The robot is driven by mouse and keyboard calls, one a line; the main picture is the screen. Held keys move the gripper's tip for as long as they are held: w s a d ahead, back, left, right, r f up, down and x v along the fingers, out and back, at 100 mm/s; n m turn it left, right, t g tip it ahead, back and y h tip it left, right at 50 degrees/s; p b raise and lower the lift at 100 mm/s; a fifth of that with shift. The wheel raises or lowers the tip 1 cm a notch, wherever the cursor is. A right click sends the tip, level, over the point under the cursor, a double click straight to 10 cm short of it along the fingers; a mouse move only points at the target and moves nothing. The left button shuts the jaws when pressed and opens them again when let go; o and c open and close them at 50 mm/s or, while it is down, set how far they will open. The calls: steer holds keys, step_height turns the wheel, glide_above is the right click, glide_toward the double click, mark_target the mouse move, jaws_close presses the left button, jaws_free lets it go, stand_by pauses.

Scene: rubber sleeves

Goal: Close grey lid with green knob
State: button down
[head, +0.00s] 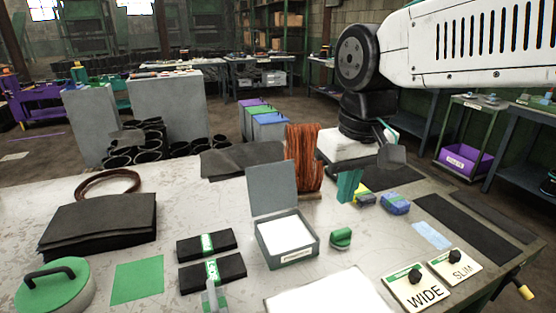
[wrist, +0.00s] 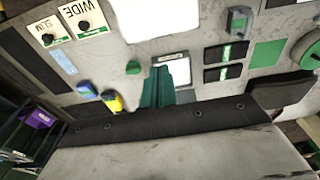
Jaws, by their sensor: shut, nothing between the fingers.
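A grey box (head: 290,257) with a white inside stands on the table in the head view. Its grey lid (head: 272,188) is open, standing nearly upright at the box's back edge. No knob shows on the lid face I see; its other face is hidden. A small green rounded piece (head: 341,238) lies on the table right of the box; it also shows in the wrist view (wrist: 133,67). My gripper (head: 347,198), with teal fingers, is shut and empty, above the table behind and right of the lid. In the wrist view my gripper (wrist: 165,75) partly hides the box.
An orange-brown coil (head: 304,160) stands close behind the lid, left of my gripper. Yellow and blue blocks (head: 395,204) lie to the right. Black strips with green labels (head: 207,245) lie left of the box. WIDE and SLIM plates (head: 418,289) lie front right.

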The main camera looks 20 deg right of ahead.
steer(key=w, duration=3.2)
steer(key=w+f+g, duration=0.1)
steer(key=w+f, duration=0.5)
steer(key=w, duration=0.3)
step_height(320, 180, down, 9)
steer(key=s, duration=0.2)
steer(key=shift+s+a+r, duration=0.15)
steer(key=shift+s+a, duration=0.1)
steer(key=shift+s, duration=0.15)
steer(key=shift+s, duration=0.1)
